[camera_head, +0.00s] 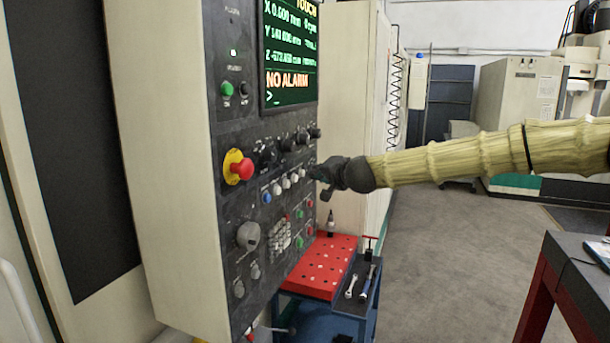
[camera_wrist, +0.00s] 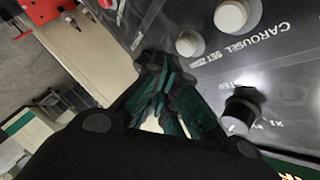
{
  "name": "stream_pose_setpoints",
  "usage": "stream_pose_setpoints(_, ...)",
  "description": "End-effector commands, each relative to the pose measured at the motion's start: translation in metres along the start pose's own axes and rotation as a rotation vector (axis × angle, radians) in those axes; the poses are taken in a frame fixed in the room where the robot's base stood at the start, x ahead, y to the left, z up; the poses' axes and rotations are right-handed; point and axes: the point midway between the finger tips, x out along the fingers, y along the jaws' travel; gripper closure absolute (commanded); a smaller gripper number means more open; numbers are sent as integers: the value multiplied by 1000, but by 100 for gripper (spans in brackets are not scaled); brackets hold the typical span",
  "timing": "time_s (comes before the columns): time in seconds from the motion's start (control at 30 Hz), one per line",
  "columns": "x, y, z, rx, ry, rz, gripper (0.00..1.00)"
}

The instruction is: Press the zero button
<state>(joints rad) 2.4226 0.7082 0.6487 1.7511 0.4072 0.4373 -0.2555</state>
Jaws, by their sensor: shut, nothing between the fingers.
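The control panel (camera_head: 262,215) faces right in the head view, with a slanting row of pale round buttons (camera_head: 286,183) across its middle. In the wrist view, a white round button (camera_wrist: 189,43) sits beside the lettering "SET ZERO", and another (camera_wrist: 231,15) is beside "CAROUSEL". My gripper (camera_head: 319,173) is at the right end of that row, close to the panel face. In the wrist view its dark-green fingers (camera_wrist: 155,58) are together and empty, just left of the "SET ZERO" button. Whether they touch the panel is unclear. In the head view my gripper may hide part of the row.
A black knob (camera_wrist: 241,109) protrudes near my fingers. A red emergency stop (camera_head: 241,168) and several dark knobs (camera_head: 288,144) stand out from the panel. Below is a red perforated board (camera_head: 320,266) on a tool cart. The floor (camera_head: 450,250) behind my arm is open.

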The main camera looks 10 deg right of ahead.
Motion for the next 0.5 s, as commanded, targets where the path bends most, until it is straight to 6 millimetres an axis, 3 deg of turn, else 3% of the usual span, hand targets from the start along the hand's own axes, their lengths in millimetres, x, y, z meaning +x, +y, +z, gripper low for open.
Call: stream_pose_setpoints(0.5,6,-4,4,0,0,0,100)
